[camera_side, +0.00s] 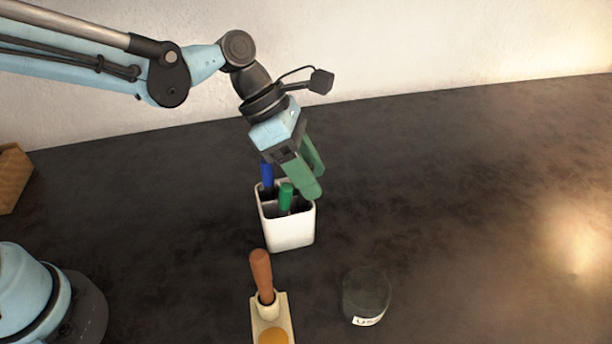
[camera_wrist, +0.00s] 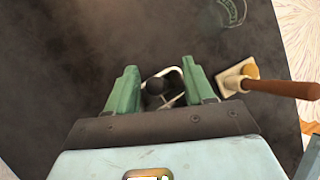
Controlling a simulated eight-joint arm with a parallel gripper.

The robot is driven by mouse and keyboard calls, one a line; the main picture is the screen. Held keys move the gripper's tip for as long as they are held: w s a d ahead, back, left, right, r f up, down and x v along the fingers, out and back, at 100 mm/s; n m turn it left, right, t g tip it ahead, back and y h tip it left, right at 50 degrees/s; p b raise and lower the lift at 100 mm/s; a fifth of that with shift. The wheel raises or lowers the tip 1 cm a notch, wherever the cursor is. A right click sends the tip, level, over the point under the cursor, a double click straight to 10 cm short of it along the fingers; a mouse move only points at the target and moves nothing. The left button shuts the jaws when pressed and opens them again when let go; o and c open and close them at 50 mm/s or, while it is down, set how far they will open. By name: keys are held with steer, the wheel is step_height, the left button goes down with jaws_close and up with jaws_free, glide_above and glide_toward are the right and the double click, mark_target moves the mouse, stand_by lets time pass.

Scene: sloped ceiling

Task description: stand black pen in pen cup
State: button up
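The white pen cup (camera_side: 290,233) stands on the dark table, with a green pen (camera_side: 286,197) and a blue pen (camera_side: 266,172) upright in it. My gripper (camera_side: 318,186) is tilted down just above the cup's right rear part. In the wrist view my gripper (camera_wrist: 158,66) has its two green fingers apart over the white cup rim (camera_wrist: 180,72). A round black end, apparently the black pen (camera_wrist: 155,86), shows between the fingers, with gaps to both. The black pen is not seen in the side view, and how deep it sits is hidden.
A pale stand (camera_side: 287,316) with a brown handle (camera_side: 262,272) and an orange disc is in front of the cup. A dark labelled cup (camera_side: 366,294) stands to its right. A brown box (camera_side: 12,178) is at the far left. The table's right side is clear.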

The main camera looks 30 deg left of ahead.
steer(key=shift+r, duration=0.1)
steer(key=v, duration=1.2)
steer(key=shift+a, duration=0.1)
